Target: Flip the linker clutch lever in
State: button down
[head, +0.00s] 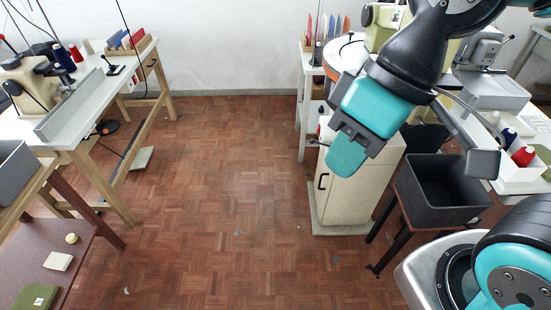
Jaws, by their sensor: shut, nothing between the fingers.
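My gripper (346,160) is shut and empty, pointing down in front of a cream cabinet. A round white-topped machine with an orange rim (333,71), possibly the linker, stands behind my arm, which hides much of it. A small dark rod (315,143) sticks out just left of my gripper near the cabinet's top. I cannot tell whether this rod is the clutch lever, or which way the lever is set. No other clutch lever can be made out.
The cream cabinet (338,204) stands below my gripper, with a dark grey bin (447,214) on a stand to its right. A sewing table (95,107) is at left. A white table (513,187) with cones is at right. The parquet floor (215,190) between is mostly clear.

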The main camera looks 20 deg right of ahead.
aim_at(312, 141)
jog(key=u, duration=0.05)
jog(key=k, duration=0.2)
jog(key=u, duration=0.6)
jog(key=i, duration=0.8)
jog(key=u, duration=0.5)
jog(key=i, duration=0.9)
jog(key=z, duration=1)
jog(key=i, duration=0.85)
jog(key=z, duration=0.8)
